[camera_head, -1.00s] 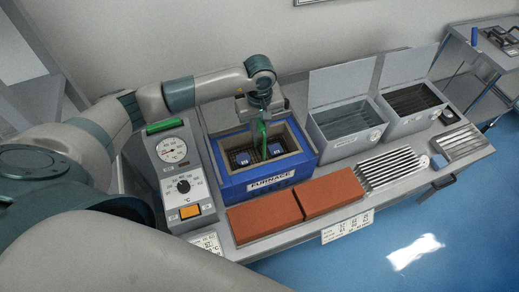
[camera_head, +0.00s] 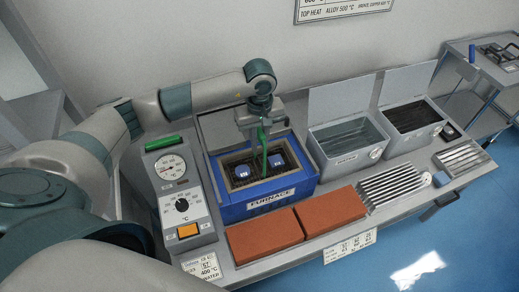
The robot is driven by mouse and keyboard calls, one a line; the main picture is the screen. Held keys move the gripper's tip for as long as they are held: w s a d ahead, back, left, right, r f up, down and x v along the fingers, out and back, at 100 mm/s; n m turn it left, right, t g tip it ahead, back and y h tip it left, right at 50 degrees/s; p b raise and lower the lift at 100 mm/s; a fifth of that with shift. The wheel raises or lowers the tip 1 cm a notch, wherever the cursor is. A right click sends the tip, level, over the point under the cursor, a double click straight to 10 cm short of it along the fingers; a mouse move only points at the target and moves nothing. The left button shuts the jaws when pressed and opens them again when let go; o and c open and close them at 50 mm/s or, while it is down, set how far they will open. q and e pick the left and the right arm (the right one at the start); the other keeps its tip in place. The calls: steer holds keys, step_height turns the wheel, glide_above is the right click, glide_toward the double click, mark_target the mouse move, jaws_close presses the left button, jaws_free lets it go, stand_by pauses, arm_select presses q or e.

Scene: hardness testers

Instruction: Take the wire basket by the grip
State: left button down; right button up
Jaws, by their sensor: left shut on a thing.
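My left gripper (camera_head: 262,125) points down from above and is shut on the upper part of the green grip. My right gripper is not in view.
A gauge and dial panel (camera_head: 180,195) stands left of the furnace. Two orange bricks (camera_head: 265,238) (camera_head: 330,211) lie in front. Two open grey tanks (camera_head: 346,143) (camera_head: 411,123) stand to the right. A slatted metal rack (camera_head: 395,187) lies before the tanks.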

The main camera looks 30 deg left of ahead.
mark_target(260, 131)
arm_select(q)
step_height(260, 131, up, 7)
steer(key=shift+f+b, duration=0.2)
steer(key=shift+b, duration=0.85)
